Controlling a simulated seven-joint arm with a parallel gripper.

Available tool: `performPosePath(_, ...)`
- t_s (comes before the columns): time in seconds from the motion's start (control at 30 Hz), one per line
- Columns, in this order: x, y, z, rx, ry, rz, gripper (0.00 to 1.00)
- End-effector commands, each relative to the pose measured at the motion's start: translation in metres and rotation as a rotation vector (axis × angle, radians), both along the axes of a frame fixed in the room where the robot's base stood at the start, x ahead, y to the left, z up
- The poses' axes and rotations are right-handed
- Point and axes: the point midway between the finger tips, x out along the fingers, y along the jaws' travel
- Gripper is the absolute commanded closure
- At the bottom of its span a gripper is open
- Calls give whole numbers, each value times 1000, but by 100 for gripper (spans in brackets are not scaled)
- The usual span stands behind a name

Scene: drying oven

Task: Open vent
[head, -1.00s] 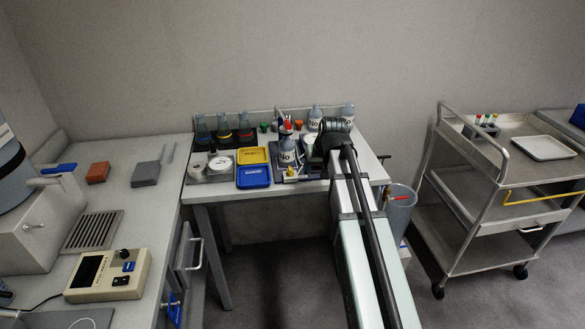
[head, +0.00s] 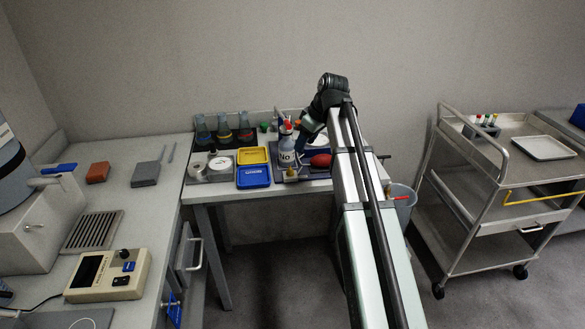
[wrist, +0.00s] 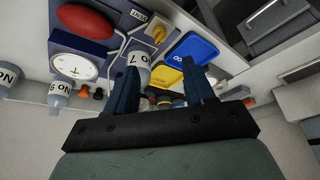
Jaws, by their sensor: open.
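A yellow knob (wrist: 158,34), likely the vent, sits beside a small label plate (wrist: 138,14) in the wrist view; I cannot read the label surely. In the head view the yellow knob (head: 291,173) is at the bench's front edge, before a white bottle. My gripper (wrist: 162,82) is open and empty, its two dark blue fingers spread apart. The knob lies beyond the fingertips, not between them. In the head view my gripper (head: 301,141) hangs above the bench, just right of the white bottle (head: 287,152).
The white bottle (wrist: 137,68) stands close to my left finger in the wrist view. A red oval bulb (wrist: 88,20) and a white dial (wrist: 75,66) are nearby. Blue (head: 254,177) and yellow (head: 253,155) trays lie left of the knob. Flasks (head: 224,128) stand behind.

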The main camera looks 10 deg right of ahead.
Motion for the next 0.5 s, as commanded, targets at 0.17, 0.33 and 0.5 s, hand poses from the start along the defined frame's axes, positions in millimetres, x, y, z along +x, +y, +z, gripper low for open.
performPosePath(0.17, 4, 4, -16, -1, 2, 1, 47)
performPosePath(0.33, 11, 12, -40, -1, 2, 1, 47)
performPosePath(0.5, 19, 19, -65, -1, 1, 0, 47)
